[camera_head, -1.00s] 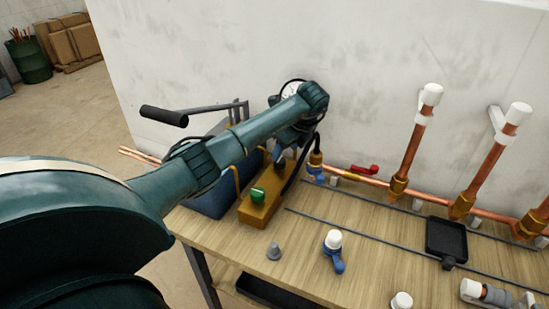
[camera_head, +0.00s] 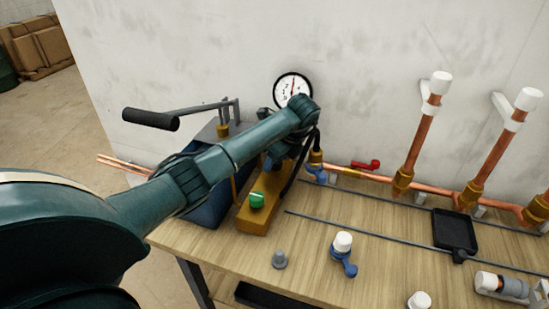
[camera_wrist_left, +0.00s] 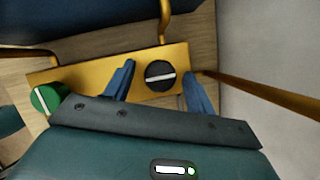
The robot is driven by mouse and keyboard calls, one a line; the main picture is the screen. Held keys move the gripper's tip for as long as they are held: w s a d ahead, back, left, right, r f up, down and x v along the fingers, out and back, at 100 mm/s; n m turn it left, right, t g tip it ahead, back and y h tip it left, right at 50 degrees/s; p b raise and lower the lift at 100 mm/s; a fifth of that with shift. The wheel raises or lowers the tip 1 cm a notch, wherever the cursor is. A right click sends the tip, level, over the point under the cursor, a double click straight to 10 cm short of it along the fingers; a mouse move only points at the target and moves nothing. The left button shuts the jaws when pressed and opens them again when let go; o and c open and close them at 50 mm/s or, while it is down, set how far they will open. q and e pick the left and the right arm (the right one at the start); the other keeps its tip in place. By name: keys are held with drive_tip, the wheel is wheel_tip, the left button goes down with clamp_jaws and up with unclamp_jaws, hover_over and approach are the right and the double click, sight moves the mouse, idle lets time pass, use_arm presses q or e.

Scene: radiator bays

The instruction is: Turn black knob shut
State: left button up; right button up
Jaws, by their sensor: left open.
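The black knob (camera_wrist_left: 160,76) sits on a yellow block (camera_wrist_left: 85,75) in the left wrist view, its white line running nearly along the block. My left gripper (camera_wrist_left: 158,68) is open, with one blue finger on each side of the knob. Gaps show between the fingers and the knob; whether the tips reach down to its height I cannot tell. In the head view my left gripper (camera_head: 275,163) is over the far part of the yellow block (camera_head: 255,218), and my arm hides the black knob. My right gripper is not in view.
A green knob (camera_head: 257,200) is on the block's near end. A gauge (camera_head: 292,88) stands behind my wrist. A pump handle (camera_head: 150,119) is at left. Copper pipes (camera_head: 412,150), a red lever (camera_head: 366,165), a blue-handled valve (camera_head: 343,252) and a black tray (camera_head: 455,230) lie to the right.

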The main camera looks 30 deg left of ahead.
use_arm(q)
drive_tip(key=shift+c, duration=0.5)
drive_tip(key=c, duration=0.9)
